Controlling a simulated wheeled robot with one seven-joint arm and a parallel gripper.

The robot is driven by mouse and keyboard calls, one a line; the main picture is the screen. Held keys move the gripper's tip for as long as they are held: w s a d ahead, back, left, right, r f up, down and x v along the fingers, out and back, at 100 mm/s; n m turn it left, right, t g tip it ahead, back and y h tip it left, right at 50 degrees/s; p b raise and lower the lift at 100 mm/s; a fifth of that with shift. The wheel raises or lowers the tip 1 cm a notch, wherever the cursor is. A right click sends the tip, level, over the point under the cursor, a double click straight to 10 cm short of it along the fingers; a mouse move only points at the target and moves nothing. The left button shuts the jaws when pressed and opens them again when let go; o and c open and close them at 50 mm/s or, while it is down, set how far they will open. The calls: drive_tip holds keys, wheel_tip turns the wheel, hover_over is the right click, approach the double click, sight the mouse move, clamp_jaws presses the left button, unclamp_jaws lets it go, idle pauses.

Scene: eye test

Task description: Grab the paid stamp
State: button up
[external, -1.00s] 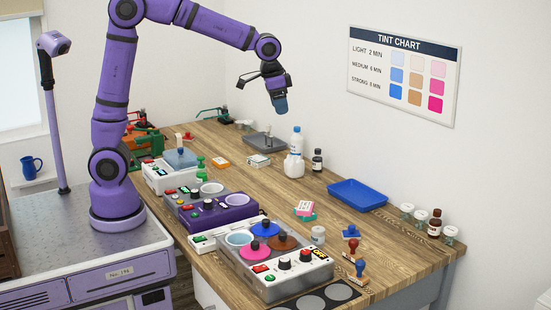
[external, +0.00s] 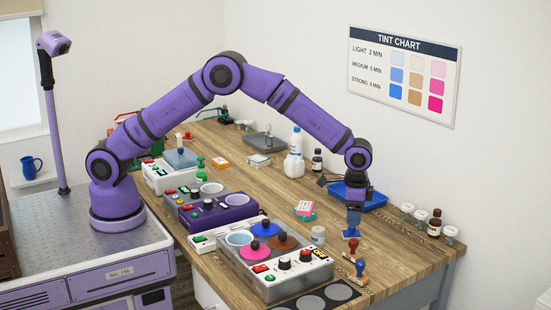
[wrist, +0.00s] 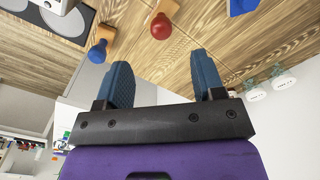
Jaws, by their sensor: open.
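No lettering on the stamps is legible, so I cannot tell which one is the paid stamp. A red-handled stamp with a wooden base (external: 352,244) stands near the table's front right; its red knob (wrist: 161,27) shows ahead of the fingers in the wrist view. A blue-handled stamp with a wooden base (external: 360,268) stands beside it, left in the wrist view (wrist: 98,52).
A blue tray (external: 372,203) lies behind my gripper. Small jars and a brown bottle (external: 435,223) stand to the right. A grey unit with knobs (external: 290,273) and a dark plate with grey discs (external: 338,292) lie to the left and front. Bare wood lies right of the stamps.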

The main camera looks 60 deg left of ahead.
sight(354, 239)
wheel_tip(354, 239, down, 5)
drive_tip(key=shift+d, duration=0.15)
drive_tip(key=shift+w+f, duration=0.15)
drive_tip(key=shift+f, duration=1.4)
drive_tip(key=shift+w+f, duration=0.1)
drive_tip(key=shift+f, duration=1.4)
drive_tip(key=c, duration=1)
